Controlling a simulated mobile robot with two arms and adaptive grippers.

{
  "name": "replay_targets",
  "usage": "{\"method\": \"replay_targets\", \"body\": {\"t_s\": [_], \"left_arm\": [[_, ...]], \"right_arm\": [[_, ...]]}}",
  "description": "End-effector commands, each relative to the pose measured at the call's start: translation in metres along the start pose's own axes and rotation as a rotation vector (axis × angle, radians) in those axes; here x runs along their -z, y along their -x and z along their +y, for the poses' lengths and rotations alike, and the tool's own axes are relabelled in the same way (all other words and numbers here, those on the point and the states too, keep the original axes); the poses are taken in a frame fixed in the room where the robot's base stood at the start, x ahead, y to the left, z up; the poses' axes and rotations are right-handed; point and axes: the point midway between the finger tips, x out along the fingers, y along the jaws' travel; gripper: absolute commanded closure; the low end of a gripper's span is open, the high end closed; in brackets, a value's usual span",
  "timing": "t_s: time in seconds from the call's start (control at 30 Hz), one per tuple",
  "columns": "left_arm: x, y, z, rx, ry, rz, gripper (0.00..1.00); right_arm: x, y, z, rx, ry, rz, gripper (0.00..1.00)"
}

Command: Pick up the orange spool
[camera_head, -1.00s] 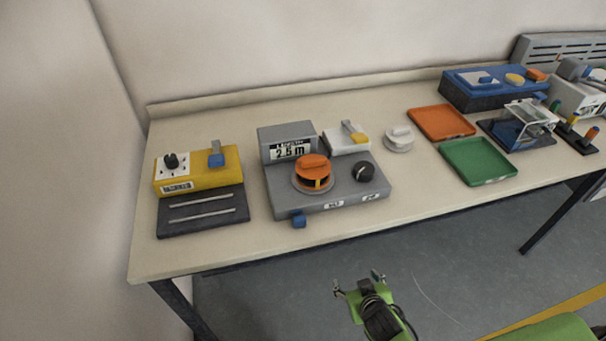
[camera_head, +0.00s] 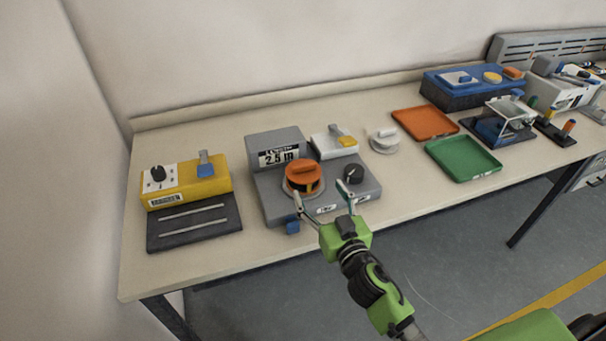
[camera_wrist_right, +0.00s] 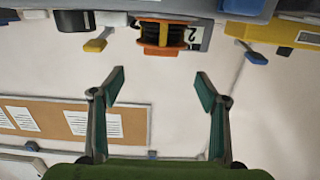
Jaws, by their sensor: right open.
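The orange spool (camera_head: 302,176) sits on the grey measuring machine (camera_head: 372,188), on its round holder left of the black knob. It also shows in the right wrist view (camera_wrist_right: 164,51), upside down at the top. My right gripper (camera_head: 322,191) is open and empty at the machine's front edge, its fingers apart. My left gripper is not in view.
A yellow device (camera_head: 187,186) with a black plate stands at the left. A white block (camera_head: 333,144) and a white round part (camera_head: 384,141) lie behind and right. An orange tray (camera_head: 425,122) and a green tray (camera_head: 463,158) lie further right. The front left table top is clear.

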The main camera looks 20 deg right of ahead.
Motion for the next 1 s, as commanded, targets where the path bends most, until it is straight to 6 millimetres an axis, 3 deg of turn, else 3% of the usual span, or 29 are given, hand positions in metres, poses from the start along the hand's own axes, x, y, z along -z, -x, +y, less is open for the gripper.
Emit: {"method": "replay_targets", "body": {"t_s": [0.1,0.3,0.57,0.8,1.0], "left_arm": [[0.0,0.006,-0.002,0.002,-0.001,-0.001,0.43],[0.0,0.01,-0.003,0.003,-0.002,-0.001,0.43],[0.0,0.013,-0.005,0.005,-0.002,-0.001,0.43],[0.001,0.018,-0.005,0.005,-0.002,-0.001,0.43],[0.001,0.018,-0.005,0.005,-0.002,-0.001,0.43]], "right_arm": [[0.003,-0.026,0.001,-0.001,0.001,0.002,0.32],[0.001,-0.057,0.001,-0.002,0.0,-0.001,0.32],[0.002,-0.073,0.0,-0.003,0.0,-0.001,0.32],[0.003,-0.106,-0.003,-0.002,0.001,-0.001,0.32],[0.001,-0.118,-0.003,-0.003,0.0,-0.003,0.32]]}}
